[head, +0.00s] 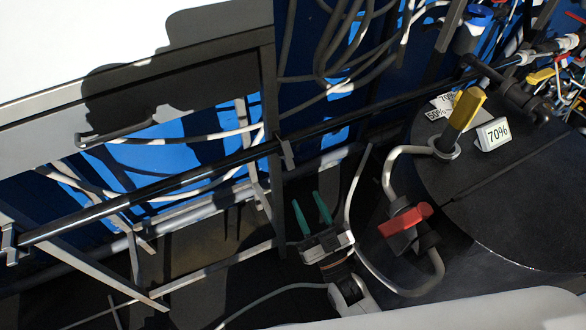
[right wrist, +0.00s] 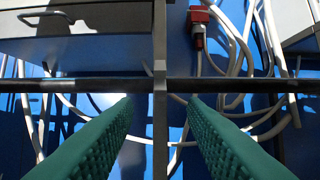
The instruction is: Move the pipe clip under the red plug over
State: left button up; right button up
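My right gripper (head: 307,198) is open and empty in the head view, its two green fingers apart. In the right wrist view its fingers (right wrist: 159,99) point at a dark horizontal pipe (right wrist: 90,86), with nothing between them. A red plug with a white body (right wrist: 199,15) hangs at the top of the right wrist view, above the pipe. In the head view the black pipe (head: 150,189) runs diagonally behind the gripper. A small grey bracket (head: 286,154) sits on it; I cannot tell whether it is the pipe clip. My left gripper is not in view.
A dark vertical post (right wrist: 160,45) stands behind the fingers. Loose grey cables (head: 330,45) hang at the top.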

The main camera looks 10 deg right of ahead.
aim_at(292, 168)
jog(key=p+x, duration=0.1)
jog(key=x, duration=0.6)
jog(key=shift+w+a+r, duration=0.1)
jog(key=shift+w+r, duration=0.1)
jog(key=shift+w, duration=0.15)
jog(key=shift+w+a+r, duration=0.1)
jog(key=shift+w+a, duration=0.05)
jog(key=shift+w, duration=0.3)
